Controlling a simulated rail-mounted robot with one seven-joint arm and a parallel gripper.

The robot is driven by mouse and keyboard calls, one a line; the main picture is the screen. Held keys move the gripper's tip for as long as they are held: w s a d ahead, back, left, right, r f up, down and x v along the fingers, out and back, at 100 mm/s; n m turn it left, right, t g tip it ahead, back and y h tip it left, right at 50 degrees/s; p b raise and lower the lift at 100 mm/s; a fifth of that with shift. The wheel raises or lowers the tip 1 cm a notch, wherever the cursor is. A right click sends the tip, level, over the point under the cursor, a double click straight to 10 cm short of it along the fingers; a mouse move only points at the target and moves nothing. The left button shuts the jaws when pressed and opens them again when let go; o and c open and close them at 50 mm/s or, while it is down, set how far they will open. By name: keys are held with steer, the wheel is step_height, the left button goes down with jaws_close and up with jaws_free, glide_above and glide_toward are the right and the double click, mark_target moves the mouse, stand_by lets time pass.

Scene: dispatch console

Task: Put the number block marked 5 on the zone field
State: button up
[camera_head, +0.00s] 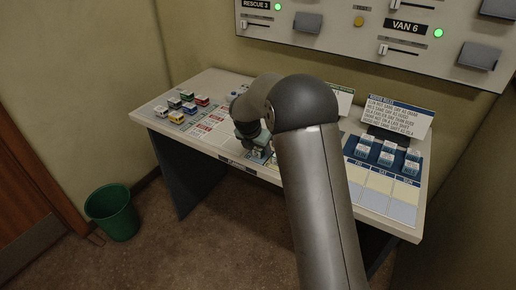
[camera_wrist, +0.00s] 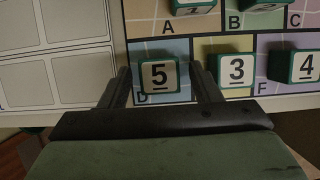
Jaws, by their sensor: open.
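The number block marked 5 (camera_wrist: 158,77), green with a pale numbered face, sits on the light-blue field D (camera_wrist: 143,50) of a lettered board in the wrist view. My gripper (camera_wrist: 161,88) is open, with one finger on each side of this block. Small gaps seem to show beside it; contact cannot be told. In the head view my gripper (camera_head: 252,132) is low over the middle of the desk, and my arm hides most of the board. No field labelled "zone" is readable.
Blocks marked 3 (camera_wrist: 236,70) and 4 (camera_wrist: 305,67) stand close to the right of my gripper. Other blocks (camera_wrist: 192,6) are cut off at the top. Toy vans (camera_head: 176,117) stand at the desk's left; white blocks (camera_head: 388,154) at its right. A sign (camera_head: 397,115) stands behind them.

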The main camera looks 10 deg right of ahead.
steer(key=v, duration=1.2)
steer(key=s+d+f+m+g+y, duration=0.1)
steer(key=s+f+m, duration=0.1)
steer(key=s+m, duration=1.1)
steer(key=s+d+f+m+g+y, duration=0.1)
steer(key=s+f+m+y, duration=0.1)
steer(key=s+m, duration=1.2)
steer(key=s, duration=1)
steer(key=shift+g, duration=0.4)
